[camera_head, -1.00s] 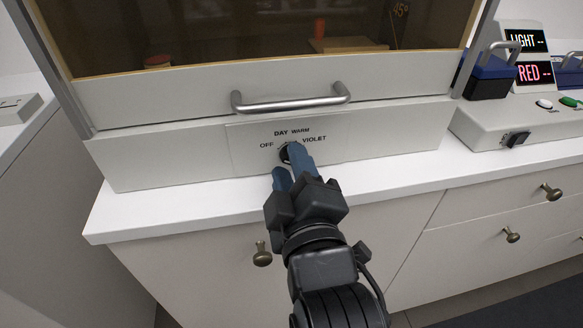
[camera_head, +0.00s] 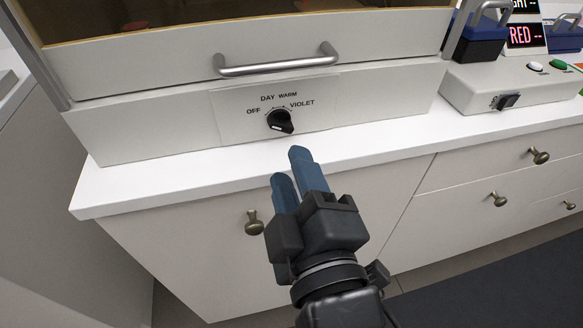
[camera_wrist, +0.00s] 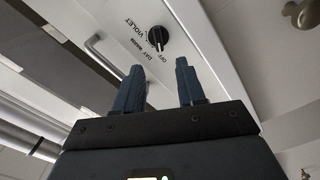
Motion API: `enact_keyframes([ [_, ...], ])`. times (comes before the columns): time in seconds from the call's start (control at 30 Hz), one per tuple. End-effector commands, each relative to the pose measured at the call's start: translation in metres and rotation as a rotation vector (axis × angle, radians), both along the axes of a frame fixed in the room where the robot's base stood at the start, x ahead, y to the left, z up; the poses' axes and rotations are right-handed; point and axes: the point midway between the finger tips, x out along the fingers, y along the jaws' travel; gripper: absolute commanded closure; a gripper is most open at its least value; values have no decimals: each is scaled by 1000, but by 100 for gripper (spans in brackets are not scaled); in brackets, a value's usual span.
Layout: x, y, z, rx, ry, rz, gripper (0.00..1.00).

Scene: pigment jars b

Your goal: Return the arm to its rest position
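My gripper (camera_head: 286,167) has blue fingers and is open and empty. It is in front of the cabinet, apart from the black rotary knob (camera_head: 280,121). The knob sits on a white panel marked OFF, DAY, WARM and VIOLET. In the wrist view the knob (camera_wrist: 158,38) shows beyond the two spread fingertips (camera_wrist: 159,66), with clear space between. My arm reaches in from the bottom of the head view.
A grey bar handle (camera_head: 277,65) crosses the cabinet front above the knob. The white counter ledge (camera_head: 200,180) lies below it. Drawer knobs (camera_head: 254,222) stick out underneath. A switch box (camera_head: 510,85) stands at right.

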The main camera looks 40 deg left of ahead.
Motion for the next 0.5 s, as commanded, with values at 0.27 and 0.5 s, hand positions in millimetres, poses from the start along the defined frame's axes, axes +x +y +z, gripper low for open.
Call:
enact_keyframes([
  [0.27,0,0,0,0,0,0,61],
  [0.5,1,-20,-12,26,52,-42,61],
])
